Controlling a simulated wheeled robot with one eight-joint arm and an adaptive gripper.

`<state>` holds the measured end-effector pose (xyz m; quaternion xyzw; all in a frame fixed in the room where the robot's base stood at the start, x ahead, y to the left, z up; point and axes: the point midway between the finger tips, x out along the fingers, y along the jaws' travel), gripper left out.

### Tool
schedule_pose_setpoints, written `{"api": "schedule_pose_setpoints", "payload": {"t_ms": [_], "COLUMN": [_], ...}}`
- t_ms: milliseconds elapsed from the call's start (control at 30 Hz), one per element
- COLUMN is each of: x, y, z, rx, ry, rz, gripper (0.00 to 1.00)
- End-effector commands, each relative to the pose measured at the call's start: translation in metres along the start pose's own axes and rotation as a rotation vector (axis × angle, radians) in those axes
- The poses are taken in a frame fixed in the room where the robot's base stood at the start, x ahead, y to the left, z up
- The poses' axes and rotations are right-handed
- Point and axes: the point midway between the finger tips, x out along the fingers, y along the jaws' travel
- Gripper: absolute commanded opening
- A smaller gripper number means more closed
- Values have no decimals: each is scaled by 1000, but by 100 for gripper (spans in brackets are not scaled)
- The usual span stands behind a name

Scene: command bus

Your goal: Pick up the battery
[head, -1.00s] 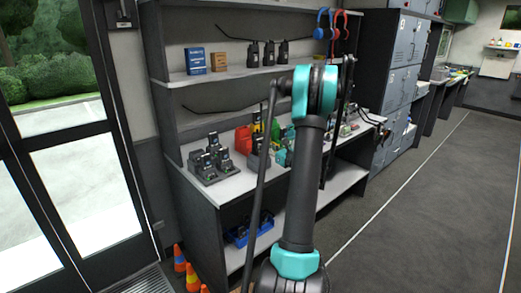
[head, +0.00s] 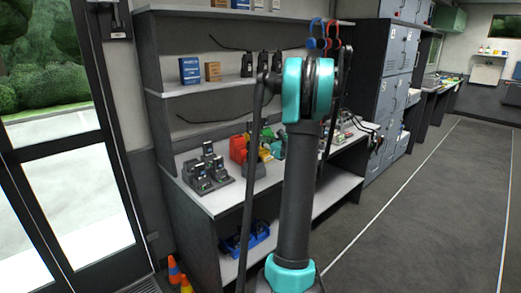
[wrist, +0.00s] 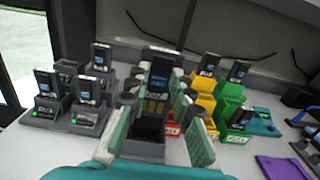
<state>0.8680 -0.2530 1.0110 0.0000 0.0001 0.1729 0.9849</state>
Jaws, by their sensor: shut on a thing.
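In the wrist view a dark battery (wrist: 160,72) with a blue label stands upright between the fingers of my gripper (wrist: 158,100). The green and grey fingers are closed on its sides. Gold strips show at its lower end, above a dark grey holder (wrist: 146,132); I cannot tell whether it is clear of the holder. Similar dark batteries stand in grey chargers (wrist: 77,118) at left and in yellow and green holders (wrist: 234,115) at right. In the head view my arm hides the gripper and the held battery.
The chargers stand on a white worktop (head: 225,197) below a shelf (head: 205,84) with boxes and radios. A blue bin (head: 258,236) sits underneath. A purple item (wrist: 280,167) lies at right in the wrist view. Grey lockers (head: 400,70) stand beyond; the floor at right is clear.

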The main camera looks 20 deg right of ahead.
Motion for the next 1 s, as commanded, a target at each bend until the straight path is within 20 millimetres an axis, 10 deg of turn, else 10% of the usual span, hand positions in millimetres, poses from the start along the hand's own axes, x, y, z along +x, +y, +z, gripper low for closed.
{"api": "schedule_pose_setpoints", "payload": {"t_ms": [1000], "x": [0], "y": [0], "z": [170], "rx": [0], "ry": [0], "rz": [0], "gripper": [0]}}
